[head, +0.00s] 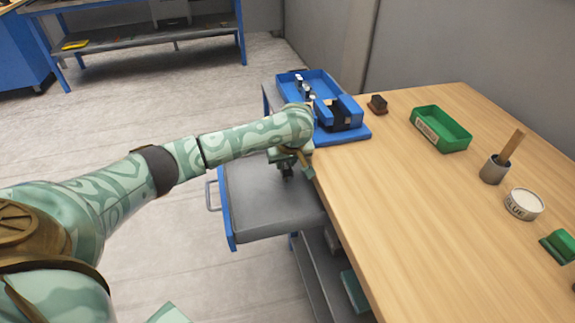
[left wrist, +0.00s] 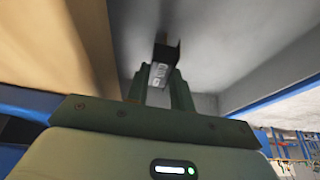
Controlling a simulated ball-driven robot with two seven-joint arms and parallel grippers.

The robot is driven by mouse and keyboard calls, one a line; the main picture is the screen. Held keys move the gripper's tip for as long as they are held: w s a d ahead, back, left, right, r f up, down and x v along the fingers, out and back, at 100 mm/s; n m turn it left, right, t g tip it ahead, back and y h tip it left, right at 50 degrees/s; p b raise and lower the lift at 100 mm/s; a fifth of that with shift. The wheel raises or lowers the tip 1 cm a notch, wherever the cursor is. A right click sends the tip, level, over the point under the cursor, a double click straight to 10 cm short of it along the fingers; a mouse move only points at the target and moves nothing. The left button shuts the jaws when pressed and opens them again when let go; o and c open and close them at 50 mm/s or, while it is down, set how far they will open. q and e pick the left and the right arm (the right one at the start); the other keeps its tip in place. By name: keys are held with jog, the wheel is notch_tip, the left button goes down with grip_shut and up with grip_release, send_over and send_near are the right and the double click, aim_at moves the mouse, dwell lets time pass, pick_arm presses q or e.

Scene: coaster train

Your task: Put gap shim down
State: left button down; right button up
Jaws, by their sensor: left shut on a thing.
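My left gripper (head: 288,172) reaches over the open grey drawer (head: 262,212) at the left edge of the workbench, pointing down. It is shut on a small dark piece with a pale printed label, which I take as the gap shim (left wrist: 160,72). In the left wrist view the shim sits between the two fingers, in front of the grey drawer floor. In the head view it is mostly hidden under the gripper, and I cannot tell whether it touches the drawer floor. My right gripper is not in view.
On the workbench (head: 440,200) stand a blue tray fixture (head: 352,135), a small brown block (head: 377,104), a green bin (head: 441,130), a cup with a wooden stick (head: 493,170), a glue tub (head: 523,204) and a green object (head: 560,245). The near benchtop is clear.

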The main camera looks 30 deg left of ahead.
pick_arm(q)
jog(key=shift+s, duration=0.1)
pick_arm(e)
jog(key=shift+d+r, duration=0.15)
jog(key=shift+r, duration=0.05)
pick_arm(q)
jog(key=c, duration=1.2)
grip_release()
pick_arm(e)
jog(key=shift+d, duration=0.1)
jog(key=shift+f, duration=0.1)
pick_arm(q)
jog(key=p+v, duration=0.9)
jog(key=v, duration=0.3)
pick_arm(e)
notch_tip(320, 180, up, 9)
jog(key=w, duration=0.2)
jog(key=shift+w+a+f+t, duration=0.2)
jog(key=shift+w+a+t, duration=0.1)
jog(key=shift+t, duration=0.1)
